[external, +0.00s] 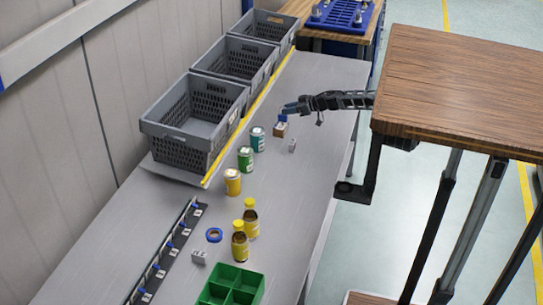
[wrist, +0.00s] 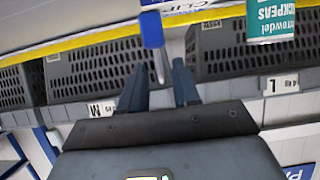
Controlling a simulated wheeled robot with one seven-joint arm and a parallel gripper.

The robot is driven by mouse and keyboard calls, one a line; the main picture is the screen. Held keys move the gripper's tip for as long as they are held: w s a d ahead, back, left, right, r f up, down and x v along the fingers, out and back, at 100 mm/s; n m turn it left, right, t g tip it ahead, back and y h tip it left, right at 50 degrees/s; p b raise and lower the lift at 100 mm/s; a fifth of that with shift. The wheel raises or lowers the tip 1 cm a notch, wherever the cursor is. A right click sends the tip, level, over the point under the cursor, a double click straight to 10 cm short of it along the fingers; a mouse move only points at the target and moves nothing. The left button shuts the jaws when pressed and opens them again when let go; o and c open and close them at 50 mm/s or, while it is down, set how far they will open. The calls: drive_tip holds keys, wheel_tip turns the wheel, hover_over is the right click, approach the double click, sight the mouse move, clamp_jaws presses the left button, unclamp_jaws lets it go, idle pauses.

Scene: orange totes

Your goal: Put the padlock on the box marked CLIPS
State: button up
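A small padlock with a blue body (wrist: 152,29) and thin metal shackle shows in the wrist view. In the external view the blue body (external: 282,118) sits at the top of a small brown box (external: 280,130), apparently resting on it. That box (wrist: 188,8) is at the wrist view's top edge, its upside-down lettering cut off but seeming to read CLIPS. My gripper (wrist: 160,68) is open, its dark fingers on either side of the shackle with gaps visible. In the external view my gripper (external: 291,107) is just above the padlock.
Teal (external: 258,139), green (external: 245,158) and yellow (external: 233,181) cans stand near the box. Grey crates (external: 190,115) line the back behind a yellow strip. Small grey pieces (external: 292,145), bottles (external: 240,245) and a green divided tray (external: 232,270) are nearer. Bare table lies at the right.

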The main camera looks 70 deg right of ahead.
drive_tip(key=v, duration=1.2)
drive_tip(key=shift+b, duration=0.3)
